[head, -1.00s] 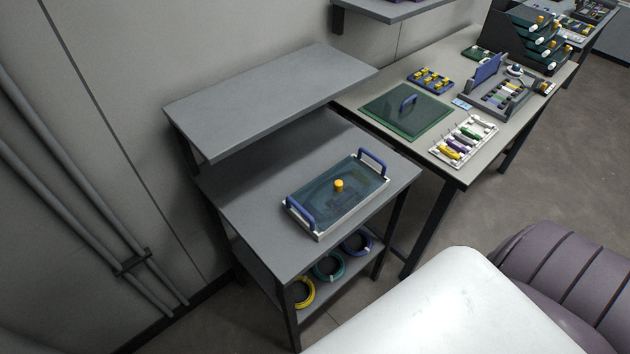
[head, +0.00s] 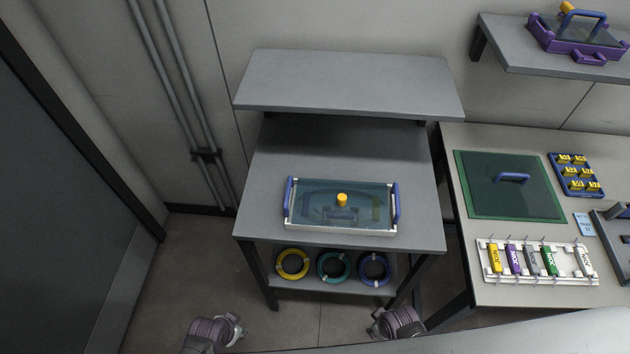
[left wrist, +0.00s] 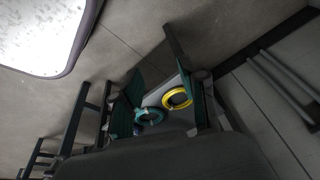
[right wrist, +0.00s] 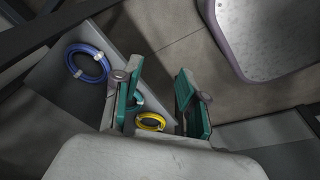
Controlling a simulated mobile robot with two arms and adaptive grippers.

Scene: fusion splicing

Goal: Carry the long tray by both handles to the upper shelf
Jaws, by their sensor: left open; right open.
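The long tray (head: 350,229) has a white rim, a clear bluish cover with a yellow knob, and an upright blue handle at each end, left (head: 289,204) and right (head: 396,203). It rests on the middle level (head: 270,205) of a grey rack. The bare upper shelf (head: 345,85) is above and behind it. My arms show at the bottom edge of the head view, in front of the rack and apart from the tray. My left gripper (left wrist: 155,75) and right gripper (right wrist: 158,80) are open and empty in their wrist views. The tray shows in neither wrist view.
Yellow (head: 293,264), teal (head: 333,266) and blue (head: 373,268) cable coils lie on the rack's lowest level. A workbench to the right holds a green mat (head: 485,200) and a white holder (head: 510,277). A wall shelf (head: 520,60) bears a purple tray (head: 570,43).

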